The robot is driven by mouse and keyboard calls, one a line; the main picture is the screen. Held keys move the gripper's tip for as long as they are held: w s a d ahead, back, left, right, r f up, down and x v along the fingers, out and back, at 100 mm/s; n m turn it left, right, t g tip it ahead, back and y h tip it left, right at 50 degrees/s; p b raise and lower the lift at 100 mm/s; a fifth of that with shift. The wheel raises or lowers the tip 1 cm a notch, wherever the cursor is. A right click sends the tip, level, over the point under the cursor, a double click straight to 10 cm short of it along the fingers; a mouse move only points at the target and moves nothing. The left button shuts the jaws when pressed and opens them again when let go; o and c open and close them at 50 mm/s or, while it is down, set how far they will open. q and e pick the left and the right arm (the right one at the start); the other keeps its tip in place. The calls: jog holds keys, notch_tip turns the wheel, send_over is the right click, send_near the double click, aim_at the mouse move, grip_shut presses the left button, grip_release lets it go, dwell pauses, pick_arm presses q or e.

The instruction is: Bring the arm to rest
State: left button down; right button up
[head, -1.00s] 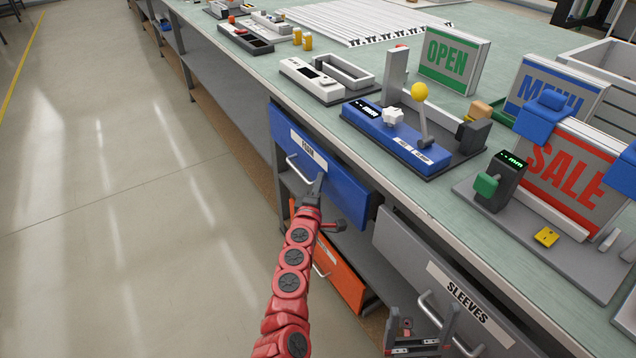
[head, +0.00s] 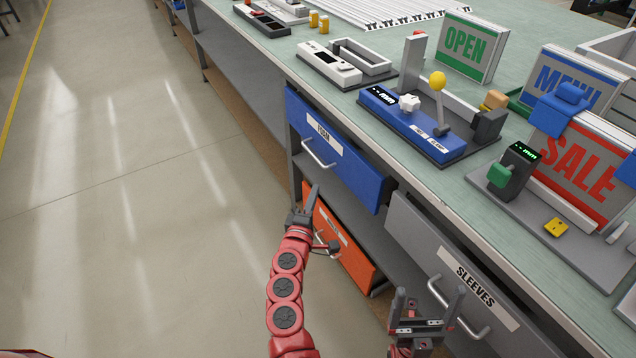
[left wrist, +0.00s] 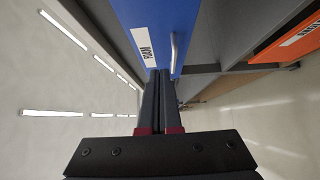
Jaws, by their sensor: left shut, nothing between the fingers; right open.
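My left gripper (head: 314,190) is shut and empty on its red arm. In the head view it shows just below the handle (head: 319,157) of the blue drawer (head: 362,176), apart from it as far as I can tell. In the left wrist view its two dark fingers (left wrist: 160,74) lie together, pointing at the blue drawer front (left wrist: 160,22) and its handle (left wrist: 174,52). My right gripper (head: 431,292) is open and empty, with its fingers pointing up, in front of the grey SLEEVES drawer (head: 420,240) and near its handle (head: 460,312).
An orange drawer (head: 352,262) sits low behind my left arm. The green bench top (head: 500,195) carries a blue lever fixture (head: 425,135), a SALE sign stand (head: 585,170) and an OPEN sign (head: 465,45). The floor (head: 130,200) to the left is clear.

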pick_arm(q)
jog(key=shift+s+a, duration=0.1)
jog(key=shift+s, duration=0.35)
